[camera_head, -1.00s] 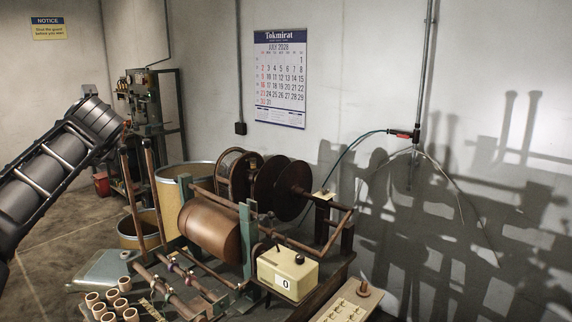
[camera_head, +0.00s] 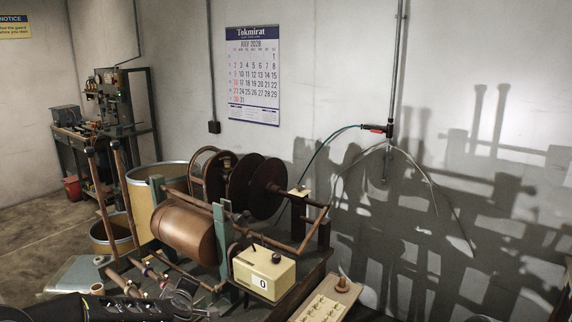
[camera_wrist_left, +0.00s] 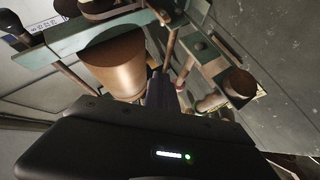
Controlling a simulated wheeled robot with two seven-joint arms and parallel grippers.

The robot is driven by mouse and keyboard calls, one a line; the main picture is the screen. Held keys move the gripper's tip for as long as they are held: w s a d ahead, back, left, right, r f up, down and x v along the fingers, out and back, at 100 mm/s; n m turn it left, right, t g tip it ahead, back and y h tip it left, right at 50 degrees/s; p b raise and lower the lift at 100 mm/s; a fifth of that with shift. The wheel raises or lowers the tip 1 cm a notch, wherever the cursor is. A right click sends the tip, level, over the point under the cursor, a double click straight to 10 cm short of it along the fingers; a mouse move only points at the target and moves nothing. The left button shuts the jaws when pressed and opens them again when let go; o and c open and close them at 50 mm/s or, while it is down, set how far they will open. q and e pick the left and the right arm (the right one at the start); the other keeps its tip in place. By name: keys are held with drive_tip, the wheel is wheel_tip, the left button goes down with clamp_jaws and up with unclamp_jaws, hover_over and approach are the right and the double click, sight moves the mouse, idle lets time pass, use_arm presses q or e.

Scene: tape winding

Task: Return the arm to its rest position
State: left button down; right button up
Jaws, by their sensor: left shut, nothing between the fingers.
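My left arm comes in along the bottom left of the head view. Its gripper (camera_head: 186,293) is low in front of the winding machine, near the front rollers, and empty. In the wrist view my left gripper's fingers (camera_wrist_left: 158,88) are together with nothing between them. The copper-brown drum (camera_head: 184,230) of the machine is beyond the gripper; it also shows in the wrist view (camera_wrist_left: 116,66). I cannot tell whether the gripper touches the rollers. My right gripper is not in view.
A cream counter box (camera_head: 264,272) reading 0 stands right of the drum. Dark reels (camera_head: 265,188) are behind it. A pegged board (camera_head: 326,303) lies at front right. Tan bins (camera_head: 143,201) and a workbench (camera_head: 125,131) are at the left. A hose hangs on the wall.

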use_arm(q)
drive_tip(key=s+d+f+m+h, duration=0.1)
drive_tip(key=s+d+f, duration=0.1)
drive_tip(key=f, duration=0.2)
drive_tip(key=s+d+f+m+g, duration=0.1)
drive_tip(key=s+d+f, duration=0.1)
drive_tip(key=f, duration=0.2)
drive_tip(key=s+d+f+m+g+h, duration=0.1)
drive_tip(key=s+d+f+m, duration=0.1)
drive_tip(key=s+f, duration=0.1)
drive_tip(key=shift+d+f+h, duration=0.3)
drive_tip(key=shift+f, duration=0.2)
drive_tip(key=s+d+f+m+g+h, duration=0.1)
drive_tip(key=s+d+f+m+g, duration=0.1)
drive_tip(key=s+f, duration=0.5)
drive_tip(key=s+d+f+m+g+h, duration=0.1)
drive_tip(key=s+d+f+m+g, duration=0.2)
drive_tip(key=s, duration=1.4)
drive_tip(key=s+d+f+m+g+h, duration=0.1)
drive_tip(key=s+d+f+m+g, duration=0.2)
drive_tip(key=s+f, duration=0.8)
drive_tip(key=s+d+g, duration=0.1)
drive_tip(key=d+g, duration=0.1)
drive_tip(key=d, duration=0.2)
drive_tip(key=shift+s+d+h+b, duration=0.15)
drive_tip(key=shift+s+h+b, duration=0.05)
drive_tip(key=shift+h+b, duration=0.2)
